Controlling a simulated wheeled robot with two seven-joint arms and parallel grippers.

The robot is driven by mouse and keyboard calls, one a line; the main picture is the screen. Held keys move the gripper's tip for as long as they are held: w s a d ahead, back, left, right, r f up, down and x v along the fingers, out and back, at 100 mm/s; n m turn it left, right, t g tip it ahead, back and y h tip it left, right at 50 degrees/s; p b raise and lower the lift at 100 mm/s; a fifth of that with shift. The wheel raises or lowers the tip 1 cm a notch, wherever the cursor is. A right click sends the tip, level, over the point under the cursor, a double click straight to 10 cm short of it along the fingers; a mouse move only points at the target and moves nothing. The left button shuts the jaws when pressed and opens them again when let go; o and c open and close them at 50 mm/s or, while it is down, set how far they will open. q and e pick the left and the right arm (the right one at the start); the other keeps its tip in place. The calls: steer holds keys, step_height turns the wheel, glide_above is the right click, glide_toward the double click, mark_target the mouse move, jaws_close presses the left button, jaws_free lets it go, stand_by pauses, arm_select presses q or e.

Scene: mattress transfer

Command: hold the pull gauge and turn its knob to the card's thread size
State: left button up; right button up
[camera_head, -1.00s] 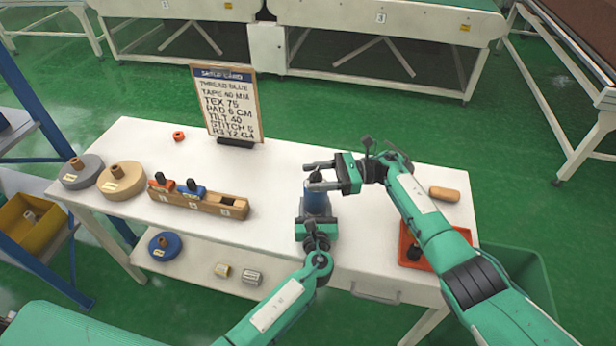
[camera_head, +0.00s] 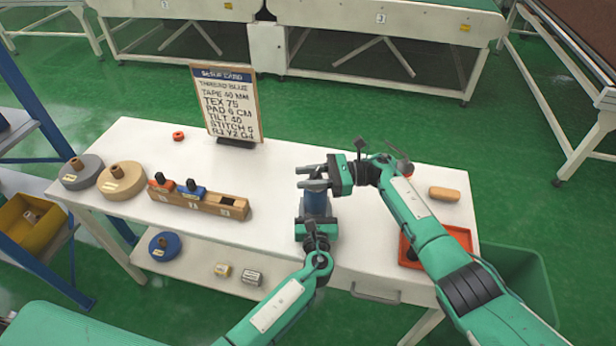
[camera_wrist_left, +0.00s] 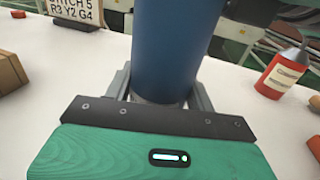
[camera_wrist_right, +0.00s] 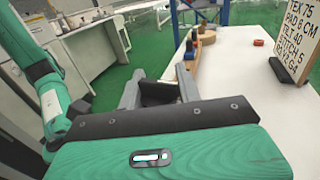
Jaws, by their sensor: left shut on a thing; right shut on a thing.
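The pull gauge (camera_head: 316,204) is a blue upright cylinder above the front part of the white table. My left gripper (camera_head: 315,222) is shut around its lower body; the left wrist view shows the blue body (camera_wrist_left: 170,55) between the fingers. My right gripper (camera_head: 311,178) reaches in from the right at the gauge's top and is shut on the dark knob (camera_wrist_right: 157,92), mostly hidden in the head view. The gauge's scale cannot be read. The setup card (camera_head: 230,105) stands at the back of the table and reads TEX 75.
A wooden rack (camera_head: 203,202) with orange and blue pieces stands left of the gauge, with spools (camera_head: 121,180) beyond. An orange tray (camera_head: 462,236) lies partly under my right arm. A red bottle (camera_wrist_left: 283,72) shows in the left wrist view. The table's middle is clear.

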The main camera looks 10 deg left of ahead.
steer(key=shift+w+m+t+y, duration=0.15)
steer(key=shift+m+t+y, duration=0.35)
steer(key=shift+m+t, duration=1.15)
steer(key=shift+n+t, duration=0.35)
steer(key=o, duration=0.9)
steer(key=d, duration=0.4)
steer(key=w+d, duration=0.1)
steer(key=d, duration=0.7)
steer(key=shift+w, duration=0.15)
steer(key=shift+c, duration=0.2)
